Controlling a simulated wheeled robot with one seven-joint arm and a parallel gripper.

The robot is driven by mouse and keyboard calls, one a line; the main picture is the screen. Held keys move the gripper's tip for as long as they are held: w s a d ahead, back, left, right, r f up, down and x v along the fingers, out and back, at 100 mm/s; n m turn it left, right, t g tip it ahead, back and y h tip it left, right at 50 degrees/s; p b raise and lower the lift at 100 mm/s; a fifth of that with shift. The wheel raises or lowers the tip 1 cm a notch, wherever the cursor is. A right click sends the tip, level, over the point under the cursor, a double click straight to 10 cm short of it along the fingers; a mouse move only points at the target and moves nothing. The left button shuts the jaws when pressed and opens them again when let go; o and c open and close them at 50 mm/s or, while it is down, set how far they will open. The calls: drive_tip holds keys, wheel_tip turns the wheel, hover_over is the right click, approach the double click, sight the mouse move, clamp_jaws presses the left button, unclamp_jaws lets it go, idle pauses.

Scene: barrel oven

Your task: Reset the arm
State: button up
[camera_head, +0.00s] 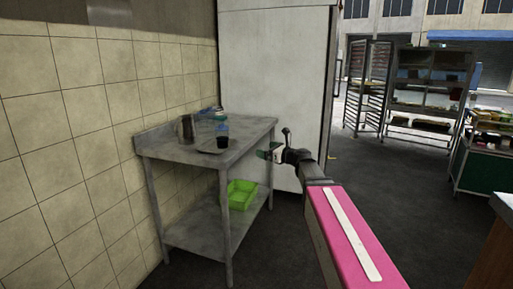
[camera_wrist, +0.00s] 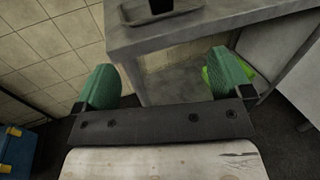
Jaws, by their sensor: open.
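My gripper (camera_head: 270,153) is at the end of my outstretched arm, at the right front corner of a grey metal table in the head view. In the wrist view its two green fingers (camera_wrist: 170,80) are spread wide apart with nothing between them. The table's edge and the lower shelf show beyond the fingers in that view. The gripper looks close to the table, but I cannot tell whether it touches it.
A tiled wall stands left, racks (camera_head: 368,85) back right. Floor right of the table is clear.

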drive_tip(key=s+d+f+n+g+h, duration=0.1)
drive_tip(key=s+f+n+g+h, duration=0.1)
drive_tip(key=s+f+n, duration=0.4)
drive_tip(key=s+d+f+n+g+h, duration=0.1)
drive_tip(key=s+f+n+g+h, duration=0.15)
drive_tip(key=f, duration=0.65)
drive_tip(key=s+d+f+n+g+h, duration=0.2)
drive_tip(key=s+f+n, duration=0.3)
drive_tip(key=f+n, duration=0.15)
drive_tip(key=s+d+f+n+g+h, duration=0.4)
drive_tip(key=s+d+f+n+h, duration=0.3)
drive_tip(key=s+f, duration=0.5)
drive_tip(key=shift+s+d+n, duration=0.2)
drive_tip(key=shift+d+n, duration=1)
drive_tip(key=shift+d, duration=0.05)
